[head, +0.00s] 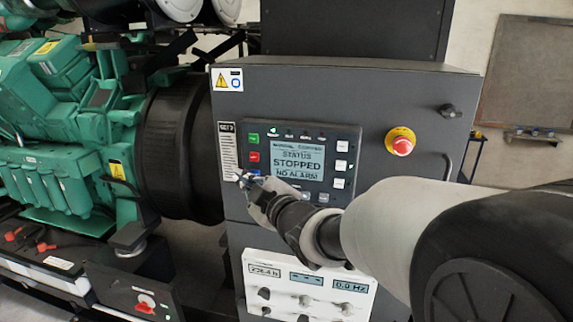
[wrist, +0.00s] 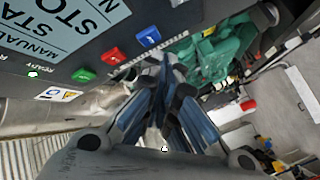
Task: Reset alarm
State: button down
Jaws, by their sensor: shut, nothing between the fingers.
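The genset controller (head: 352,152) is on the front of a dark grey cabinet. Its screen (head: 297,160) reads "STATUS STOPPED NO ALARM". Left of the screen are a green button (head: 253,138), a red button (head: 253,156) and a blue button, partly hidden by my gripper in the head view. In the wrist view, upside down, the green (wrist: 84,75), red (wrist: 115,55) and blue (wrist: 149,36) buttons show in a row. My gripper (head: 241,178) is shut and empty, its tips close to the blue button's end of the row. I cannot tell whether they touch the panel.
A red emergency stop (head: 401,142) on a yellow base sits right of the controller. A white panel with knobs and small displays (head: 310,288) is below. A green engine (head: 55,130) fills the left. A dark handle (head: 447,165) is at the cabinet's right.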

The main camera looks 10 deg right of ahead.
jog(key=s+a+b, duration=0.2)
jog(key=s+b, duration=0.2)
jog(key=s, duration=0.1)
jog(key=shift+s, duration=0.35)
dwell(0.4)
jog(key=s+d+f+m+g+h+b, duration=0.25)
jog(key=s+d+f+m+b, duration=0.2)
jog(key=d+f, duration=0.3)
jog(key=s+d+f+m+g+h+b, duration=0.2)
jog(key=s+d+f+m+h+b, duration=0.2)
jog(key=s+d+f, duration=0.3)
jog(key=s+d+f+m+g+b, duration=0.1)
jog(key=s+f+m+g+b, duration=0.2)
jog(key=s+f, duration=0.5)
jog(key=s+d+f+m+g+h+b, duration=0.1)
jog(key=s+d+f+m+g+b, duration=0.1)
jog(key=s+f, duration=0.6)
jog(key=s+m+g+b, duration=0.1)
jog(key=s, duration=0.2)
jog(key=shift+s, duration=0.2)
jog(key=shift+d+m, duration=0.1)
jog(key=shift+m, duration=0.15)
